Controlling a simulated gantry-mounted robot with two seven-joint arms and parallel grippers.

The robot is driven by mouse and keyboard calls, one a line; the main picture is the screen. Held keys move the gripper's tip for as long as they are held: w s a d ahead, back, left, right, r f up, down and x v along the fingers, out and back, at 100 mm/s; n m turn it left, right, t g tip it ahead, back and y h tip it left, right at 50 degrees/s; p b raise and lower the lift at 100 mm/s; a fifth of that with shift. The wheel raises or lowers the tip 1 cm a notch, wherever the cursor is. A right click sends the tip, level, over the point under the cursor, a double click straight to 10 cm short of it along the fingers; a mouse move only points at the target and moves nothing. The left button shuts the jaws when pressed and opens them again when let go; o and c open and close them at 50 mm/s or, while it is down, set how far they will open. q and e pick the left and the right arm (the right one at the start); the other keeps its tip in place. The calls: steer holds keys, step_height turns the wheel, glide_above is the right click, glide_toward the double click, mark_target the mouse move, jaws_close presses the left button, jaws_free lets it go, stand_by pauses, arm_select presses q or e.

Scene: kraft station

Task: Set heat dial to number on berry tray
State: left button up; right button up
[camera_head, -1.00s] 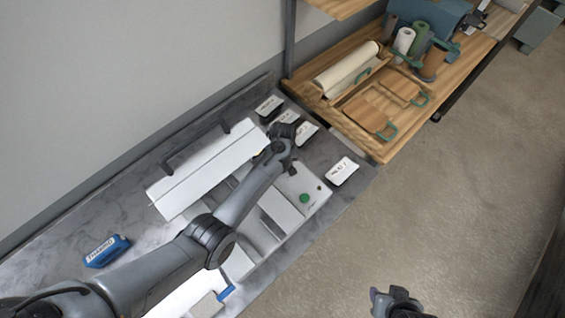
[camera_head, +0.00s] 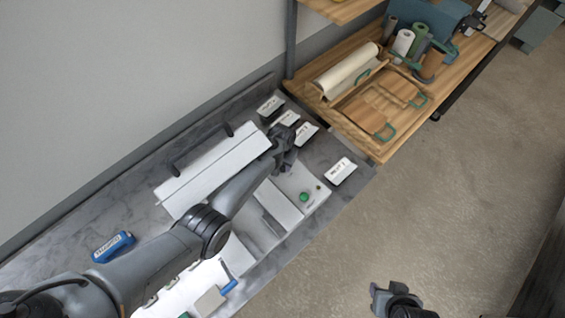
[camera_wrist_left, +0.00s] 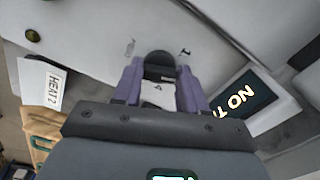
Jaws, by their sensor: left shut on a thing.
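The heat dial (camera_wrist_left: 158,60) is a dark round knob on the white machine's panel, in the left wrist view. My left gripper (camera_wrist_left: 158,78) is shut on it, with a purple finger on either side. A pale pointer mark shows between the fingers, but the dial's exact setting is unclear. In the head view my left gripper (camera_head: 284,160) reaches over the machine's far end and hides the dial. The tray (camera_head: 341,171) beside it carries a white label; in the left wrist view this label (camera_wrist_left: 55,88) reads "HEAT 2". My right gripper (camera_head: 396,298) is away over the floor, its jaws unclear.
The machine has a white lid (camera_head: 215,170) with dark handles and a green button (camera_head: 304,197). Several other labelled trays stand near the wall, one dark sign (camera_wrist_left: 240,103) reading "NO T...". A blue object (camera_head: 113,246) lies left. Wooden shelves (camera_head: 375,150) stand beyond.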

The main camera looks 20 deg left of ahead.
mark_target(284, 167)
stand_by(0.4)
arm_select(q)
steer(key=o, duration=1)
steer(key=shift+o, duration=0.2)
steer(key=shift+r, duration=0.5)
steer(key=r, duration=0.3)
steer(key=shift+d+r, duration=0.15)
steer(key=shift+d, duration=0.15)
steer(key=s+d+r+b, duration=0.2)
steer(key=d+r, duration=0.4)
steer(key=d, duration=0.4)
steer(key=shift+s+d+r, duration=0.35)
steer(key=shift+s, duration=0.1)
steer(key=shift+s, duration=0.1)
